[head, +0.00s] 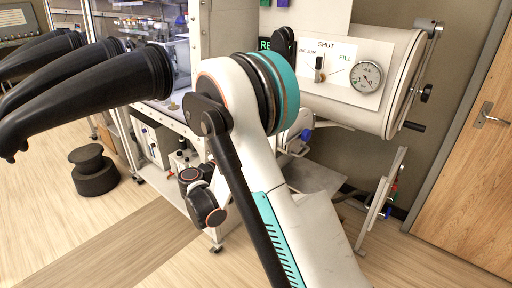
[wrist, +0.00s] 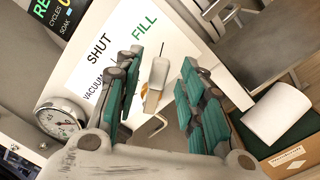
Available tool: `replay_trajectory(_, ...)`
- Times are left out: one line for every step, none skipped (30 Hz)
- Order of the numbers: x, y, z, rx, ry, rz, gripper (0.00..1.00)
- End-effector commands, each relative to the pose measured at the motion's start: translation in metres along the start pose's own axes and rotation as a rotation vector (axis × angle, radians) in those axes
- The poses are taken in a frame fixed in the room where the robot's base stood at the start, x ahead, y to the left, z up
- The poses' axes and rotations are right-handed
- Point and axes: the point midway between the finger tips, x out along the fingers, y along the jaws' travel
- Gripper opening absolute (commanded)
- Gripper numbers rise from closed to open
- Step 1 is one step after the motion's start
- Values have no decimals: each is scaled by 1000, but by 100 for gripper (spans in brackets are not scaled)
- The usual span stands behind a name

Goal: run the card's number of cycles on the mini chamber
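The mini chamber (head: 390,60) is a white cylinder on a stand at the right of the head view. Its white panel (head: 345,84) reads VACUUM, SHUT and FILL and carries a round gauge (head: 366,77). The valve lever (head: 319,65) looks upright, towards SHUT; it also shows in the wrist view (wrist: 156,82). My gripper (wrist: 162,62) is open, its teal-padded fingers apart on either side of the lever; contact cannot be told. My arm hides it in the head view. A dark sign (wrist: 58,14) shows partly, with CYCLES and SOAK; its numbers are cut off. The gauge (wrist: 60,118) is too small to read.
Black glove sleeves (head: 90,95) stick out from the cabinet at left. A black round stool (head: 93,172) stands on the floor. In the wrist view, a cardboard box (wrist: 292,155) lies at lower right. A wooden door (head: 470,170) is at right; floor before it is clear.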

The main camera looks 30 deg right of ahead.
Motion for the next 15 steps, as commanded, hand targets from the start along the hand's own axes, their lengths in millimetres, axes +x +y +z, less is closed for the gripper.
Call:
replay_trajectory(9, -2, 0, 0, -2, -1, 37)
replay_trajectory(13, -1, 0, 0, -2, -1, 37)
replay_trajectory(17, -1, 0, 0, -1, -1, 37)
replay_trajectory(20, -1, 0, 0, -1, -1, 37)
replay_trajectory(23, -1, 0, 0, -1, -1, 37)
replay_trajectory(26, -1, 0, 0, 0, -1, 37)
replay_trajectory(28, 0, 0, 0, 0, 0, 37)
replay_trajectory(29, 0, 0, 0, 0, 0, 37)
replay_trajectory(30, 0, 0, 0, 0, 0, 37)
replay_trajectory(31, 0, 0, 0, 0, 0, 37)
replay_trajectory(32, 0, 0, 0, 0, 0, 37)
replay_trajectory(32, 0, 0, 0, 1, 0, 37)
replay_trajectory(32, 0, 0, 0, 1, 0, 37)
replay_trajectory(32, 0, 0, 0, 1, 0, 37)
replay_trajectory(32, 0, 0, 0, 1, 0, 37)
